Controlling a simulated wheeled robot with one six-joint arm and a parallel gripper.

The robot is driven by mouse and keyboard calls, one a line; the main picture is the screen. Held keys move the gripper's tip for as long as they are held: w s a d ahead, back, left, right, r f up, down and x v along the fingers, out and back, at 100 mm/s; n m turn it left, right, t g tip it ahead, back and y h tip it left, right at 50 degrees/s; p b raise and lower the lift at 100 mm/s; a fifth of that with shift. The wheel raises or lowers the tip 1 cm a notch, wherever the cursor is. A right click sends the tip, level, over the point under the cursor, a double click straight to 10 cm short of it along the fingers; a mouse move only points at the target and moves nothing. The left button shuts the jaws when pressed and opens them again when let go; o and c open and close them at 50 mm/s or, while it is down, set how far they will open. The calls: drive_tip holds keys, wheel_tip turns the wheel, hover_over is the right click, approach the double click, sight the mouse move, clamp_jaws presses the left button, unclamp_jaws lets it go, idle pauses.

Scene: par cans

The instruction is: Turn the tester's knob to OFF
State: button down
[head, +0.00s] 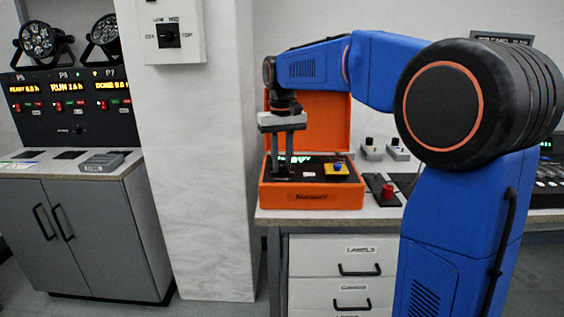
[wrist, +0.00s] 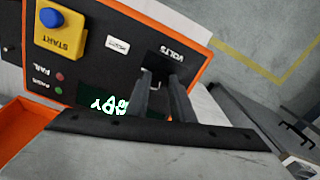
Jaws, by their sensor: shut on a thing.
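The tester is an open orange case (head: 310,197) with a black panel, on the bench in the head view; its panel (wrist: 101,62) fills the upper left of the wrist view. My gripper (head: 284,170) points straight down onto the left part of the panel. In the wrist view my gripper (wrist: 161,78) has its two fingers close together at a dark patch marked VOLTS, shut on the small knob (wrist: 156,84) there. The fingers hide most of the knob, so I cannot tell its setting. A lit green display (wrist: 109,105) shows partly behind the gripper body.
A blue START button (wrist: 51,18) sits on a yellow plate on the panel, near FAIL and PASS lamps. The raised orange lid stands behind my gripper. A red button box (head: 387,194) is right of the case. A white pillar (head: 205,180) stands to the left.

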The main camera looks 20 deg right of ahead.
sight(282, 167)
drive_tip(key=n, duration=1.1)
drive_tip(key=shift+n, duration=1.9)
drive_tip(key=c, duration=1.5)
unclamp_jaws()
drive_tip(key=shift+c, duration=0.2)
wheel_tip(282, 167, up, 18)
drive_tip(key=shift+f, duration=0.25)
